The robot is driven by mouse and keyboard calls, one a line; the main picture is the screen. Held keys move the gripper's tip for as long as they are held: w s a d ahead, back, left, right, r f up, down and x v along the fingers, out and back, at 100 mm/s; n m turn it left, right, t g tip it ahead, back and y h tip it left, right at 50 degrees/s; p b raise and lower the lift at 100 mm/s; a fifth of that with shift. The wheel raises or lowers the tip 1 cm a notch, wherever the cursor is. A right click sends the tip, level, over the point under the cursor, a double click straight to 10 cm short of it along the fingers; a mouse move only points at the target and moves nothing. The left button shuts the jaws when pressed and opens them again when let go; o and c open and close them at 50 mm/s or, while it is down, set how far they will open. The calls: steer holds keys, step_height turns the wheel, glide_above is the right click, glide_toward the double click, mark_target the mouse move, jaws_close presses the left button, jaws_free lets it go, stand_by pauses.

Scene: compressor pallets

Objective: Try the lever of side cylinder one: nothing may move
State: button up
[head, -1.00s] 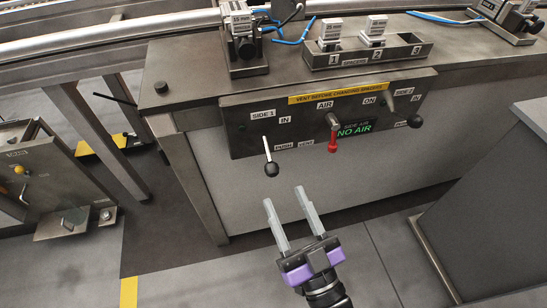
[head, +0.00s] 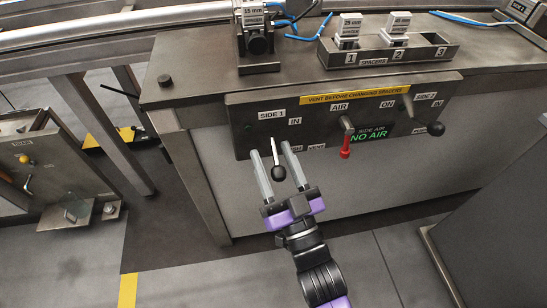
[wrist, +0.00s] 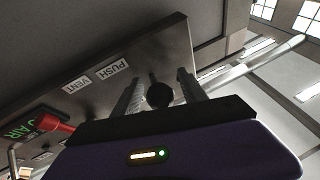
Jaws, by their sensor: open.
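The side 1 lever (head: 277,168), a pale rod with a black ball knob, hangs down from the dark control panel under the "SIDE 1" label. My gripper (head: 271,148) is open, with its two grey fingers on either side of this lever. In the wrist view the black knob (wrist: 160,95) shows between the fingers; I cannot tell whether either finger touches it. The red air lever (head: 345,146) points down beside a green "SIDE AIR NO AIR" display (head: 373,132).
The side 2 lever (head: 435,128) is at the panel's right end. A spacer rack (head: 430,52) with white-topped blocks stands on the bench. A grey cabinet (head: 490,220) stands at right and a machine box (head: 30,165) at left. Floor in front is clear.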

steer(key=shift+c, duration=0.2)
jaws_close()
steer(key=shift+a, duration=0.15)
stand_by(1.2)
